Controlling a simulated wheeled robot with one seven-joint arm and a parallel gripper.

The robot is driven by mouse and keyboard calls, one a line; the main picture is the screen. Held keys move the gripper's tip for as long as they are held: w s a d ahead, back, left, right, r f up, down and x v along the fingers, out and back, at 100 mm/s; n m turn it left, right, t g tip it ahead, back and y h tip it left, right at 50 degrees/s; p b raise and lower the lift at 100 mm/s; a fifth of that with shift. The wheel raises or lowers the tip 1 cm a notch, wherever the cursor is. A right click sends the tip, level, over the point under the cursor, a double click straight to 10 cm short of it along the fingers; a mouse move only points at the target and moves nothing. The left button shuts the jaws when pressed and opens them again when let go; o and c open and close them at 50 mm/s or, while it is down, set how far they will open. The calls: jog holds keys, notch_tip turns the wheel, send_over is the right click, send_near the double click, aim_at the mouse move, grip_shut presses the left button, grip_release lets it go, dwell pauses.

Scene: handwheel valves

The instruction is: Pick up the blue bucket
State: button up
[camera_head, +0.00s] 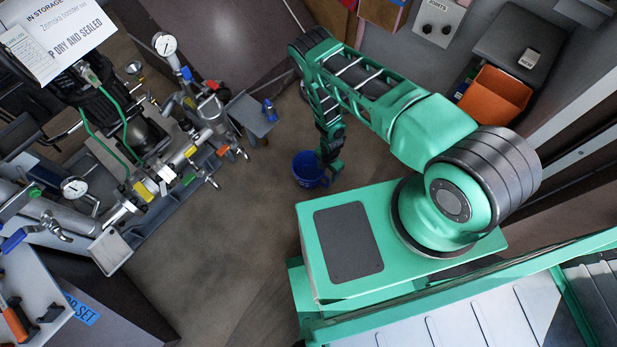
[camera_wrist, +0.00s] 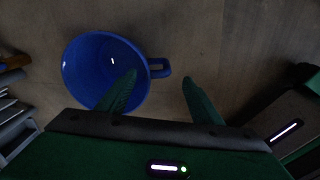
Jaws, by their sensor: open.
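The blue bucket (camera_head: 307,170) stands on the brown floor, beside my green base in the head view. In the wrist view the blue bucket (camera_wrist: 92,62) is seen from above, empty inside, with a blue handle loop (camera_wrist: 160,68) on its right side. My gripper (camera_wrist: 158,82) is open. Its left finger overlaps the bucket's opening in the picture, and its right finger is over the floor to the right of the handle. The handle lies between the two fingertips in the picture. I cannot tell how far above it they are. In the head view my gripper (camera_head: 328,172) partly covers the bucket's right side.
A valve and pipe assembly with gauges (camera_head: 165,150) fills the left. A small grey table (camera_head: 250,115) stands near the bucket. An orange bin (camera_head: 495,97) is at the upper right. The floor (camera_head: 225,220) left of the bucket is clear.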

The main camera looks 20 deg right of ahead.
jog(key=shift+f, duration=3.05)
jog(key=shift+c, duration=0.7)
jog(key=c, duration=1.2)
